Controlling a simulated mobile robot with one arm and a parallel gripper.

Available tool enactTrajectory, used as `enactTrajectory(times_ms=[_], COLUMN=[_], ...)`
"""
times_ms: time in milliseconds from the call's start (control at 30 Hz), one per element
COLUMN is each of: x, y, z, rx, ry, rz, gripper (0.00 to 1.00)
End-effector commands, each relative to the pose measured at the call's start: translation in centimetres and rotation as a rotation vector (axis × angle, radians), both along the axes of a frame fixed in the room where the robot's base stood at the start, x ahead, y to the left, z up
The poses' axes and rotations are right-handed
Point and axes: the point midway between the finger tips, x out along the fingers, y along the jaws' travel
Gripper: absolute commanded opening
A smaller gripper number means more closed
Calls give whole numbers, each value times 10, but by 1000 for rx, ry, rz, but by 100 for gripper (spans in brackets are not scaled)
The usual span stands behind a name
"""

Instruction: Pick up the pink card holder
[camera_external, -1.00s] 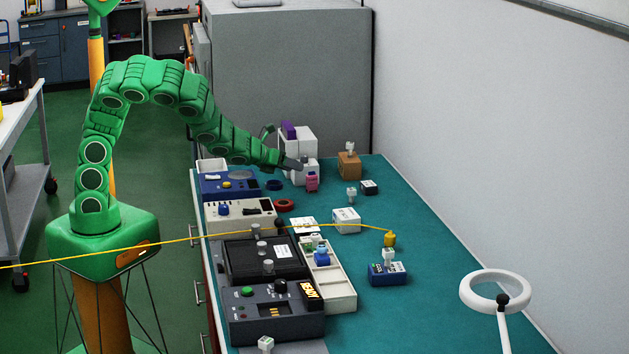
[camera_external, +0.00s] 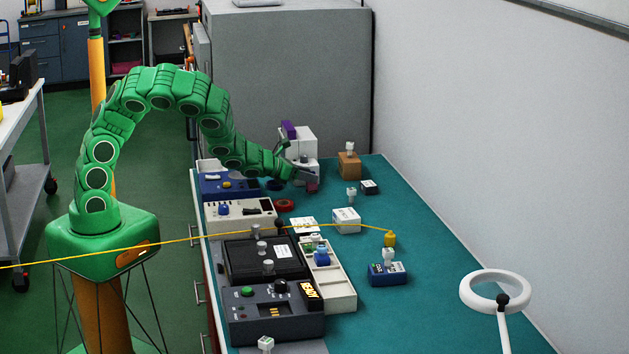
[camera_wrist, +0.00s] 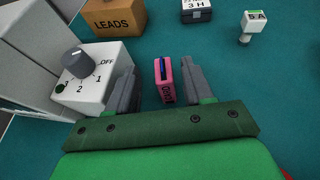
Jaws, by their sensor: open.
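The pink card holder (camera_wrist: 166,90) stands upright on the teal bench top, with a dark slot on top and lettering on its near face. In the wrist view it lies between the two grey fingers of my gripper (camera_wrist: 158,88), with a gap on each side. The fingers are apart and do not visibly touch it. In the external view my gripper (camera_external: 307,175) is at the far end of the bench, and only a small part of the card holder (camera_external: 312,188) shows below it.
A white box with a selector knob (camera_wrist: 95,82) stands close to the left finger. A brown LEADS box (camera_wrist: 115,19), a dark block marked 3 H (camera_wrist: 197,14) and a small labelled white piece (camera_wrist: 252,22) stand beyond. Open teal bench (camera_external: 440,270) lies to the right.

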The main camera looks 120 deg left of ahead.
Motion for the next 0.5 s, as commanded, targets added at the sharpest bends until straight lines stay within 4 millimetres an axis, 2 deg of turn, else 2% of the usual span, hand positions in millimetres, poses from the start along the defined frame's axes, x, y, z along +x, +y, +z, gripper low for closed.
enactTrajectory(times_ms=[233,500], x=[18,23], y=[18,28], z=[-14,-19], rx=[-3,-2], ry=[-3,2], rz=[2,3], gripper=[51,51])
